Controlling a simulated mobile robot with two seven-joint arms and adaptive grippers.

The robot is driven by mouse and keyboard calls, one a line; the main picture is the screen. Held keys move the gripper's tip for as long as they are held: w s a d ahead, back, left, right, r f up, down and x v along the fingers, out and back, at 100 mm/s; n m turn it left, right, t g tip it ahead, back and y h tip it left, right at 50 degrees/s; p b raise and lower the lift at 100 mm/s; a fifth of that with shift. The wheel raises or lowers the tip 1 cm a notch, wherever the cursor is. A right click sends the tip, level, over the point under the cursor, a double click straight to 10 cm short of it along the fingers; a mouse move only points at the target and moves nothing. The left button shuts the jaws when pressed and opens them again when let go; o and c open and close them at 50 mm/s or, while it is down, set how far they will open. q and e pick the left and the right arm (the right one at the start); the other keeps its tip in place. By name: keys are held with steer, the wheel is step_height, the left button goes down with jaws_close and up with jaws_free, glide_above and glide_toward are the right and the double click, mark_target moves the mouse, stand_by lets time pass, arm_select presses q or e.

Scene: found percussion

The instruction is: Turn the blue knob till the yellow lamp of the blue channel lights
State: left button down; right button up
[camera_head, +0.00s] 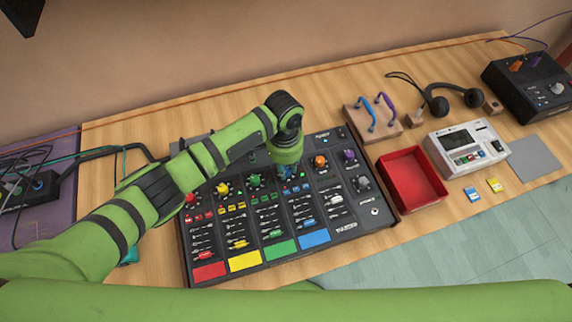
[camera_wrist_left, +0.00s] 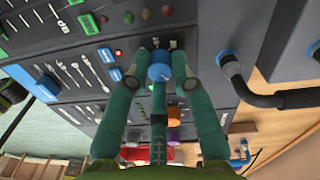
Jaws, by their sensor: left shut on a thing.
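The blue knob (camera_wrist_left: 159,66) sits on the black mixer panel (camera_head: 358,216), between the two fingers of my left gripper (camera_wrist_left: 162,74) in the wrist view. The left gripper (camera_head: 289,174) points down at the blue channel in the head view and is shut on this knob, mostly hiding it there. The blue channel ends in a blue pad (camera_head: 314,238) at the panel's front. Small lamps show beyond the knob in the wrist view, and one looks red; I cannot tell whether the yellow one is lit. My right gripper is out of view.
A green knob (camera_head: 254,181) and an orange knob (camera_head: 320,161) flank the blue channel. A red tray (camera_head: 412,180), a white device (camera_head: 466,149), headphones (camera_head: 439,105) and a black box (camera_head: 528,88) stand to the right. Cables lie at the far left.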

mark_target(286, 167)
arm_select(q)
steer(key=shift+m, duration=0.4)
steer(key=shift+m+p, duration=0.45)
steer(key=shift+m, duration=1.95)
steer(key=c, duration=1.1)
jaws_free()
steer(key=shift+o, duration=0.2)
step_height(286, 167, up, 12)
steer(key=shift+w, duration=0.25)
